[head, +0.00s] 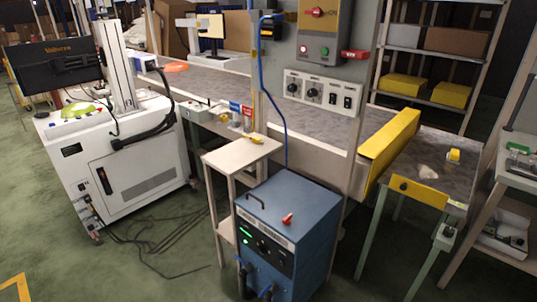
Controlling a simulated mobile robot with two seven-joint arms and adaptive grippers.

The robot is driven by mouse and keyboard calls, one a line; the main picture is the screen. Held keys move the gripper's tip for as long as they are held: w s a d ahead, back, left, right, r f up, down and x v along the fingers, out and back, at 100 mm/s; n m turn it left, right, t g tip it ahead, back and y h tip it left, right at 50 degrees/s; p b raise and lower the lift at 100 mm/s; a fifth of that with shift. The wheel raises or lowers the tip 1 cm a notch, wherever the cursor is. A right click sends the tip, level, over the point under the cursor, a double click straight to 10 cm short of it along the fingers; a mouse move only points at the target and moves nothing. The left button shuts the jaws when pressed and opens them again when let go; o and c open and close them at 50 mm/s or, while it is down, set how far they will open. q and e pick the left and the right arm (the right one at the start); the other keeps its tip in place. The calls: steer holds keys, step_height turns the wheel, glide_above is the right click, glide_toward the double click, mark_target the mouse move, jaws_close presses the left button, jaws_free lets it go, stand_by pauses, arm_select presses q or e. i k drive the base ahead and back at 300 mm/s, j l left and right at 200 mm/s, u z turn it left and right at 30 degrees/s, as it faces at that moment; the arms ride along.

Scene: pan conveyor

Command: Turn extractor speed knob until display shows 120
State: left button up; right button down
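A blue cabinet (290,205) with a black front panel (266,250) stands on the floor at the lower middle; it may be the extractor. Small green lit marks (245,235) show on its panel, too small to read as a number. Small controls on that panel are too small to tell apart. Two black knobs, a left one (291,87) and a right one (313,94), sit on a white panel on the grey post above. I cannot tell which knob is the extractor speed knob. Neither of my grippers is in view.
A small pale stand (240,153) is just left of the blue cabinet. A white machine cart (120,160) with trailing cables is at left. The grey conveyor (330,125) runs behind the post, with a yellow guard (388,148) at right. Green floor is open at front left.

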mark_target(261, 249)
steer(key=k+j, duration=0.1)
steer(key=j, duration=0.3)
steer(key=j+z, duration=0.15)
steer(key=j, duration=0.2)
steer(key=k+j, duration=0.15)
steer(key=j, duration=0.25)
steer(key=k+j+z, duration=0.1)
steer(key=j, duration=0.25)
